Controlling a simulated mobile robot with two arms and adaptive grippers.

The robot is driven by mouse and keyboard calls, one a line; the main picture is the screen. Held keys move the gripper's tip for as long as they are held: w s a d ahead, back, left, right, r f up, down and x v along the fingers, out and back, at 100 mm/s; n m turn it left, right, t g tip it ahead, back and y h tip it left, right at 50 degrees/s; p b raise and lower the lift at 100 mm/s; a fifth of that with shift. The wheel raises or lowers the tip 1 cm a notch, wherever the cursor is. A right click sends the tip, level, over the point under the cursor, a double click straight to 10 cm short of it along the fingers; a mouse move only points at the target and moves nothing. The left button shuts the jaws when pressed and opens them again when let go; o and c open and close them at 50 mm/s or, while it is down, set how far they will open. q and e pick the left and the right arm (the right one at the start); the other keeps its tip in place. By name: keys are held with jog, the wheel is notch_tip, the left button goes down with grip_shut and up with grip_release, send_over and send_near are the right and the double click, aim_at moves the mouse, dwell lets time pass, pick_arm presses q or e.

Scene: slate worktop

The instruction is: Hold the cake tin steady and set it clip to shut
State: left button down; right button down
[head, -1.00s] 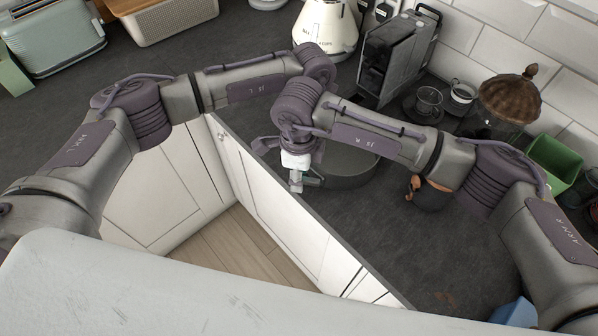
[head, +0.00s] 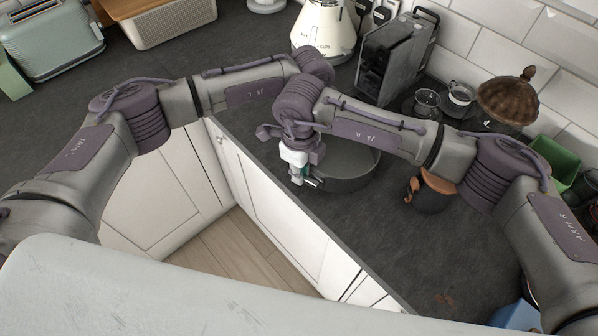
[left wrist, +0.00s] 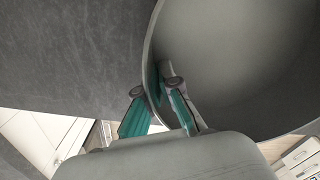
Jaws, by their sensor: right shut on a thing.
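The cake tin (head: 352,181) is a round, dark grey pan on the worktop, partly hidden by my right arm in the head view. My right gripper (head: 306,182) is at the tin's near left side, shut on a small part there that I take as the clip. The fingers cover the clip, so its position is unclear. In the left wrist view, my left gripper (left wrist: 155,88) straddles the tin wall (left wrist: 149,45), one teal finger outside and one inside. These fingers are apart, with some gap by the inner one. In the head view the left gripper is hidden behind the right arm.
A coffee machine (head: 393,60) and cream kettle (head: 323,30) are behind. The worktop's front edge runs close to the tin. Bare slate (head: 385,235) lies in front of the pot.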

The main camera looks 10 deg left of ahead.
jog(key=c, duration=1.2)
grip_release()
